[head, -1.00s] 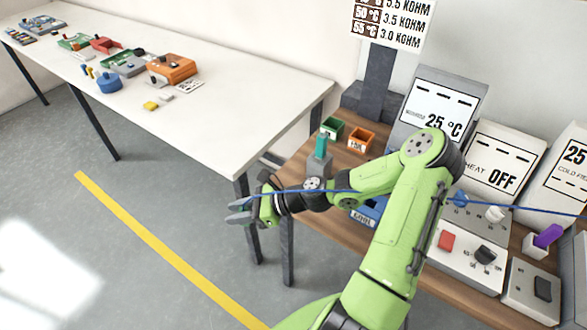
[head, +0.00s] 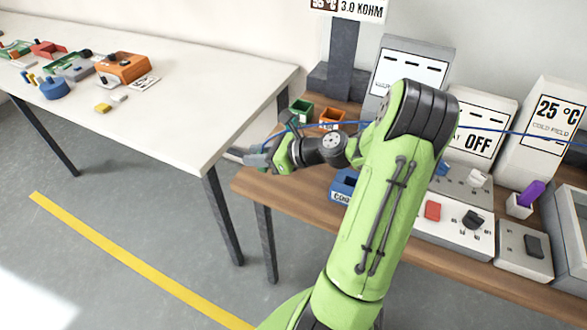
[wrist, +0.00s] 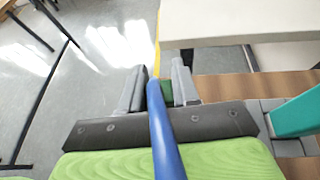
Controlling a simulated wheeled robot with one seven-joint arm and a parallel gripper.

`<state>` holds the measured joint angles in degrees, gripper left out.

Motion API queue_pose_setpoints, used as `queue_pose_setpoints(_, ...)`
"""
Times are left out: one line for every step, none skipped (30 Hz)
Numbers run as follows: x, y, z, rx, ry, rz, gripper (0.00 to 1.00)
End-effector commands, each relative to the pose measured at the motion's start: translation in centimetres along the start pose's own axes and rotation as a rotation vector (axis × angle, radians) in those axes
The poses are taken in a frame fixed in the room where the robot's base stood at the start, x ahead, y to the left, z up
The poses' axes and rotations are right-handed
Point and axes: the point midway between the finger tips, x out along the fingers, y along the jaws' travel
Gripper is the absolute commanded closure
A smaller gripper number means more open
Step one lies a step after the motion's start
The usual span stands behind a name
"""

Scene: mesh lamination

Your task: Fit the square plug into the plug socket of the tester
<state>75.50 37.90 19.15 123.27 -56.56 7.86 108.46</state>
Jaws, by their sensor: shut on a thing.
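My gripper (head: 246,156) is at the near right corner of the white table in the head view. In the wrist view its two grey fingers (wrist: 161,80) are closed around a small green piece (wrist: 168,87), which I take to be the square plug. The fingers and a blue cable (wrist: 163,130) hide most of it. The cable runs over my gripper and, in the head view, stretches right past my arm. The grey console (head: 455,215) with a red button and black knob may be the tester; I cannot make out a plug socket.
The white table (head: 190,95) carries an orange box (head: 122,68) and a blue round part (head: 53,88). The wooden bench (head: 262,187) holds green (head: 301,108) and orange bins (head: 332,118), and several displays. A teal post (wrist: 298,113) stands close right of my gripper.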

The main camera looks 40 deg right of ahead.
Motion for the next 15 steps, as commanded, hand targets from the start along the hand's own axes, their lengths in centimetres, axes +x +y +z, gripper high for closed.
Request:
queue_pose_setpoints(-1.2, -1.1, 0.1, 0.003, 0.003, -0.044, 1.0)
queue_pose_setpoints(-2.0, -1.5, 0.4, 0.012, 0.002, -0.062, 1.0)
queue_pose_setpoints(-2.8, -1.9, 0.9, 0.023, 0.001, -0.079, 1.0)
queue_pose_setpoints(-3.3, -2.1, 1.2, 0.029, 0.001, -0.089, 1.0)
queue_pose_setpoints(-3.7, -2.3, 1.4, 0.035, 0.0, -0.096, 1.0)
queue_pose_setpoints(-4.0, -2.4, 1.5, 0.041, 0.0, -0.103, 1.0)
queue_pose_setpoints(-4.0, -2.4, 1.4, 0.045, -0.001, -0.105, 1.0)
queue_pose_setpoints(-4.0, -2.5, 1.1, 0.047, -0.002, -0.105, 1.0)
queue_pose_setpoints(-3.7, -2.4, 0.5, 0.049, -0.002, -0.104, 1.0)
queue_pose_setpoints(-3.4, -2.4, -0.1, 0.05, -0.002, -0.104, 1.0)
queue_pose_setpoints(-3.1, -2.4, -0.8, 0.05, -0.002, -0.103, 1.0)
queue_pose_setpoints(-2.8, -2.4, -1.7, 0.051, -0.002, -0.102, 1.0)
queue_pose_setpoints(-2.5, -2.4, -2.3, 0.05, -0.002, -0.102, 1.0)
queue_pose_setpoints(-2.3, -2.4, -2.9, 0.051, -0.003, -0.102, 1.0)
queue_pose_setpoints(-2.0, -2.4, -3.5, 0.05, -0.003, -0.103, 1.0)
